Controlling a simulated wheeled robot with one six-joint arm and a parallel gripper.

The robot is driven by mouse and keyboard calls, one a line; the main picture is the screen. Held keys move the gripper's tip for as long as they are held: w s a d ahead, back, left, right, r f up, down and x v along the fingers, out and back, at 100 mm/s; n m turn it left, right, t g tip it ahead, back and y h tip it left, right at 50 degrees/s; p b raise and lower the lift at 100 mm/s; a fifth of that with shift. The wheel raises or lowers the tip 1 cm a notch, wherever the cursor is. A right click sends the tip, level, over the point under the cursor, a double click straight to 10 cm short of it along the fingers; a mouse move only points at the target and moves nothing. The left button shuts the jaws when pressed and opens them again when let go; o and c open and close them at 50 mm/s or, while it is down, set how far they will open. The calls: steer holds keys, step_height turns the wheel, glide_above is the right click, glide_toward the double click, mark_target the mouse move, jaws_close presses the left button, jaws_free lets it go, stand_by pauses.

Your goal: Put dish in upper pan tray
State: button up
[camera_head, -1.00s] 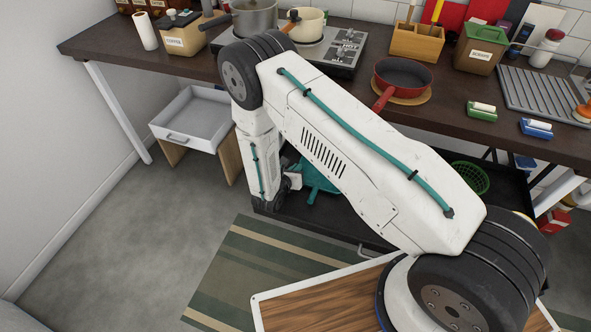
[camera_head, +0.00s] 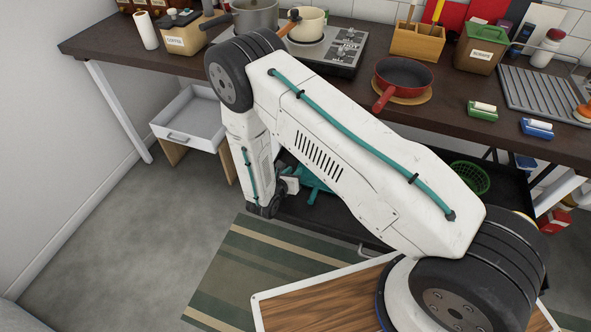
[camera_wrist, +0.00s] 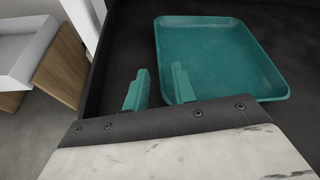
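A teal square dish (camera_wrist: 222,62) with a raised rim lies flat and empty on the dark lower tray (camera_wrist: 130,40) in the wrist view. My gripper (camera_wrist: 160,68) has two teal fingers, apart with nothing between them. The right finger is close to the dish's left rim; I cannot tell whether it touches. In the head view, teal parts (camera_head: 318,180) show under the worktop behind my arm, where dish and fingers are hard to separate. I cannot tell which surface is the upper pan tray.
A red pan (camera_head: 402,76) sits on a round trivet on the dark worktop (camera_head: 330,90). A pot (camera_head: 255,14) stands on the stove at the back. A green basket (camera_head: 469,178) is on the lower level. An open white drawer (camera_head: 190,121) is left of my arm.

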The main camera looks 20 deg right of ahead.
steer(key=v, duration=0.9)
steer(key=w+d+r+m+g+h, duration=0.1)
steer(key=d+r+m+g, duration=0.2)
steer(key=r, duration=0.4)
steer(key=w+d+r+m+h, duration=0.1)
steer(key=d+r+m+h, duration=0.2)
steer(key=r, duration=0.5)
steer(key=s+d+r+m+g+y, duration=0.1)
steer(key=s+d+r+m+g, duration=0.2)
steer(key=r, duration=0.4)
steer(key=s+d+r+m+g+y, duration=0.1)
steer(key=s+d+r+m+g, duration=0.1)
steer(key=s+d+r+m, duration=0.3)
steer(key=s+d+r+m+g+y, duration=0.1)
steer(key=s+d+r+m+g, duration=0.15)
steer(key=r+m, duration=0.4)
steer(key=s+r+m+t+y, duration=0.1)
steer(key=s+r+m+y, duration=0.4)
steer(key=s, duration=0.5)
steer(key=s+a+r+m+y, duration=0.1)
steer(key=s+r+m+y, duration=0.4)
steer(key=s, duration=0.5)
steer(key=shift+a+r+t, duration=0.3)
steer(key=shift+r+t, duration=0.05)
steer(key=shift+r, duration=1)
